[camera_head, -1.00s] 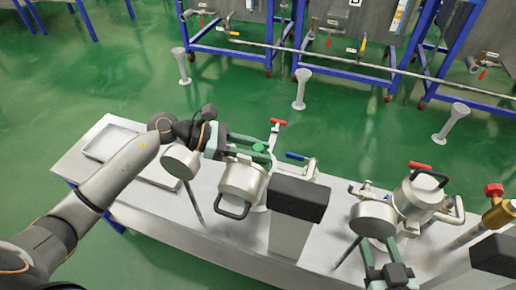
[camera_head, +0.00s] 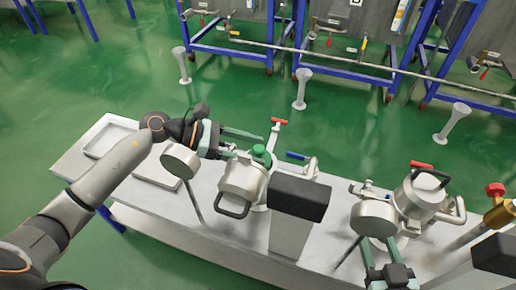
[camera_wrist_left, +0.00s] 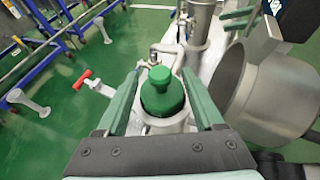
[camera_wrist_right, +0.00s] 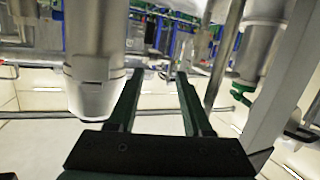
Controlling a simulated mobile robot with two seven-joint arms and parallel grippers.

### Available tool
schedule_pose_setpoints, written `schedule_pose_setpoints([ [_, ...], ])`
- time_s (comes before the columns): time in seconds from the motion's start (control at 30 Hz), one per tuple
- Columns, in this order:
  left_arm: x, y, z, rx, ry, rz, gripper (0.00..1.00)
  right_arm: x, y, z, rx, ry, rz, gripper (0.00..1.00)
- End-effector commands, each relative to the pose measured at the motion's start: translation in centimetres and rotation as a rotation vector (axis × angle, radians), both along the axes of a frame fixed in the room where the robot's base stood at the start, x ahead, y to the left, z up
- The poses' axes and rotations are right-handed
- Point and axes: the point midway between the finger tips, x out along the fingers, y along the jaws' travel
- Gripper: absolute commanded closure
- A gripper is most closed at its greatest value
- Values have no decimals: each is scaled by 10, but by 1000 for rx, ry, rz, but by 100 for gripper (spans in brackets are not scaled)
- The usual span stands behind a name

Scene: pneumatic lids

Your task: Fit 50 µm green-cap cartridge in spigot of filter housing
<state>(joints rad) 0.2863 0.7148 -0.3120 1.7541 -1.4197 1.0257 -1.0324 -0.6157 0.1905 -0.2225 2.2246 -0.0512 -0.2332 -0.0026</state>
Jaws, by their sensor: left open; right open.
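The green-cap cartridge (camera_head: 260,153) shows only its green cap in the head view, beside a steel vessel with a handle (camera_head: 243,182). In the left wrist view the green cap (camera_wrist_left: 163,95) stands upright above the steel filter housing (camera_wrist_left: 166,127). The cartridge body and the spigot are hidden. My left gripper (camera_head: 243,145) is open. Its fingers lie on either side of the cap, with gaps showing in the left wrist view. My right gripper (camera_head: 381,251) is open and empty near the front of the bench, by the second filter unit (camera_head: 420,195).
A shallow tray (camera_head: 108,141) lies at the bench's left end. A round steel part (camera_head: 180,161) on a thin rod stands close under my left gripper. A dark-topped pedestal (camera_head: 298,198) stands between the two units. Red (camera_head: 279,122) and blue (camera_head: 297,156) handles are behind.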

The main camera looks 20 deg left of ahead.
Motion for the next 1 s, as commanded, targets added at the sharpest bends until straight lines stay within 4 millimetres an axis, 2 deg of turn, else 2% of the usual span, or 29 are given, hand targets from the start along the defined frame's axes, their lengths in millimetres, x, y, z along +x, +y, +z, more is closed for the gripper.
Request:
schedule_pose_setpoints([
  [0.3, -23, 60, 26, 5, 3, 1, 31, 0, 0, 6, 0, 0, 0, 50],
  [0.5, -32, 86, 37, 3, 2, 1, 31, 0, 0, 7, 0, 0, 0, 50],
  [0.67, -35, 93, 42, 1, -1, 0, 31, 0, 0, 8, 0, 0, 0, 50],
  [1.0, -35, 94, 42, 0, -1, 0, 31, 0, 0, 8, 0, 0, 0, 50],
])
